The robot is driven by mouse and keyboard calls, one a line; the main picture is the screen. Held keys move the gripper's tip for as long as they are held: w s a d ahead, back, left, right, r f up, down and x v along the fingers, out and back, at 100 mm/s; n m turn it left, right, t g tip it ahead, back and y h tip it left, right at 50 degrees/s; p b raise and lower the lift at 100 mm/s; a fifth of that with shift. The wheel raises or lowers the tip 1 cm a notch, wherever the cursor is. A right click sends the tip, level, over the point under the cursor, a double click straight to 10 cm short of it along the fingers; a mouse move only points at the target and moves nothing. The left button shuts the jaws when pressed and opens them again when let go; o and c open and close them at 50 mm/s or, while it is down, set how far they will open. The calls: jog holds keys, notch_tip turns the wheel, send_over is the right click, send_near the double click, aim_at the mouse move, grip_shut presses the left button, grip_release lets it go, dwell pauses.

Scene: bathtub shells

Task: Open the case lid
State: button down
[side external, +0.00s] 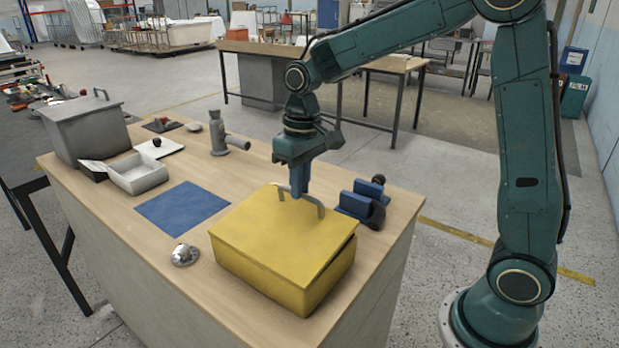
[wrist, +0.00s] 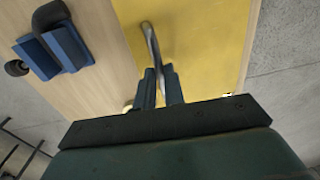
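The yellow case (side external: 270,275) stands on the near right part of the wooden workbench. Its yellow lid (side external: 275,240) has a grey arched handle (side external: 318,204) near the far edge. A dark gap shows under the lid at its right corner, so the lid looks slightly raised there. My gripper (side external: 299,190) points down at the handle. In the wrist view its two blue-grey fingers (wrist: 161,75) sit close on either side of the handle (wrist: 152,42), and appear shut on it. The inside of the case is hidden.
A blue clamp-like block (side external: 362,200) stands close to the case's far right side. A blue mat (side external: 183,208) and a shiny round metal piece (side external: 185,254) lie left of the case. A grey lidded box (side external: 90,130), an open grey box (side external: 137,173) and a grey fitting (side external: 222,135) stand farther back.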

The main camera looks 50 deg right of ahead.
aim_at(291, 218)
jog(key=shift+a+r, duration=0.1)
jog(key=shift+r, duration=0.1)
jog(key=a+r+h, duration=0.1)
jog(key=a+r, duration=0.2)
jog(key=a, duration=0.7)
jog(key=a+r+h, duration=0.2)
jog(key=a+r, duration=0.1)
jog(key=a, duration=0.7)
jog(key=shift+a+r, duration=0.15)
jog(key=shift+a, duration=0.25)
dwell(0.4)
jog(key=shift+s, duration=0.1)
jog(key=c, duration=1.6)
grip_release()
jog(key=shift+o, duration=0.5)
jog(key=shift+r, duration=0.15)
